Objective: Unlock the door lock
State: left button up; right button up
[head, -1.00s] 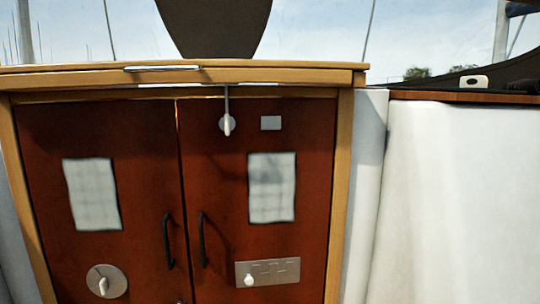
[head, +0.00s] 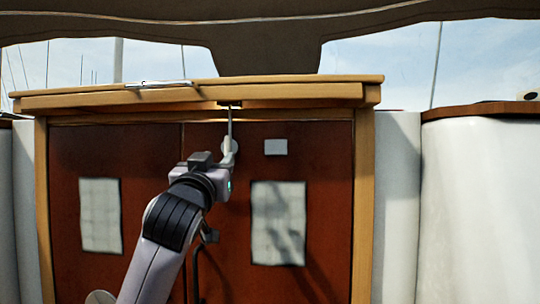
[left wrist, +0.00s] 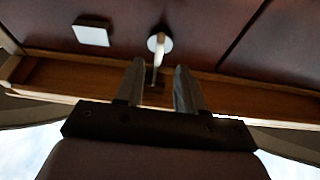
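The door lock (head: 231,146) is a white round disc with a small lever, high on the right-hand red-brown door panel (head: 330,160). A thin rod runs up from it to the wooden top frame. My left gripper (head: 222,160) is at the lock in the head view, where its fingers are hard to make out. In the left wrist view my left gripper (left wrist: 157,68) is open, with its two fingers apart. The lock (left wrist: 160,42) and its pale lever show just beyond the fingertips, in line with the gap. Whether anything touches is unclear. My right gripper is not in view.
A small white plate (head: 276,147) sits right of the lock, and also shows in the left wrist view (left wrist: 92,34). Pale panels (head: 278,222) are on both doors. The wooden top frame (head: 300,90) overhangs just above the lock. My left arm hides part of the doors' middle.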

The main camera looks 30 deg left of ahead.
aim_at(226, 140)
pick_arm(q)
jog(key=shift+n+y, duration=0.3)
jog(key=shift+n, duration=0.1)
jog(key=shift+s+d+r+p+x, duration=0.15)
jog(key=shift+r+x, duration=0.1)
jog(key=shift+x, duration=1)
jog(key=shift+d+r+p+x, duration=0.15)
jog(key=shift+r+x, duration=0.15)
jog(key=shift+x, duration=0.9)
jog(key=shift+s+a+r+p+x, duration=0.15)
jog(key=shift+r+x, duration=0.1)
jog(key=shift+x, duration=1)
jog(key=shift+w+d, duration=0.1)
grip_shut()
